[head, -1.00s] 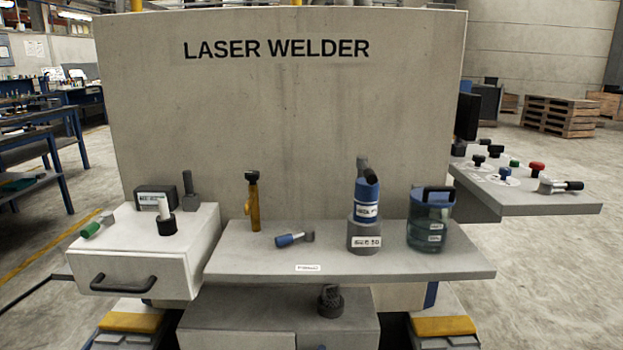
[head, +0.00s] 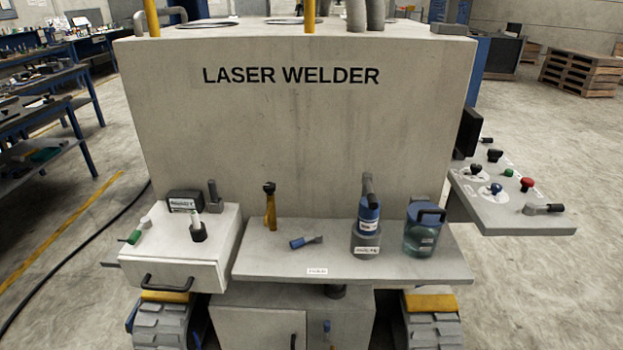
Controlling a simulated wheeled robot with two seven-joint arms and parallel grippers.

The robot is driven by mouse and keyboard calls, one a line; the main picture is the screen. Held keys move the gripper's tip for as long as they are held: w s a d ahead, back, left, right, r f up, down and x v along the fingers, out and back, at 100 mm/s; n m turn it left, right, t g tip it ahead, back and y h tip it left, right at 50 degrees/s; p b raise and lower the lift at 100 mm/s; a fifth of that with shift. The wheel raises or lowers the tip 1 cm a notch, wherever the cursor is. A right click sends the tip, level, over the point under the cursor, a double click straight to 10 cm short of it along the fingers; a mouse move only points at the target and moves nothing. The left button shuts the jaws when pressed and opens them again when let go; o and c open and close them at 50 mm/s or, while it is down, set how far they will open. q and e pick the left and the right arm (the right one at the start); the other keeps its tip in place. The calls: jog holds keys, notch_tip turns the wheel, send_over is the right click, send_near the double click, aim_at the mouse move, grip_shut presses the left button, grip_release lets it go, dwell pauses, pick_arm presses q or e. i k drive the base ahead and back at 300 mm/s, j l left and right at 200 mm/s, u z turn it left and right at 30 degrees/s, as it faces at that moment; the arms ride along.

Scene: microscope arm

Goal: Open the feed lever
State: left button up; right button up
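No gripper of mine is in view. The laser welder (head: 300,140) stands ahead. Several levers show, and I cannot read which one is the feed lever. A blue-handled lever (head: 300,243) lies low on the front shelf (head: 262,268). A yellow upright lever (head: 270,208) with a black top stands behind it. A green-handled lever (head: 137,233) sits at the left edge of the white drawer box (head: 160,262). A grey lever with a black handle (head: 543,209) lies on the right panel (head: 505,216).
A blue-topped cylinder (head: 368,222) and a clear blue-lidded container (head: 423,232) stand at the shelf's right. The drawer handle (head: 167,284) sticks out in front. A lower cabinet (head: 255,328) is below the shelf. Knobs and a red button (head: 527,184) are on the right panel.

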aim_at(317, 236)
jog(key=i+j+z, duration=0.15)
jog(key=z, duration=0.3)
jog(key=i+j+z, duration=0.1)
jog(key=z, duration=0.35)
jog(key=j+z, duration=0.25)
jog(key=z, duration=0.2)
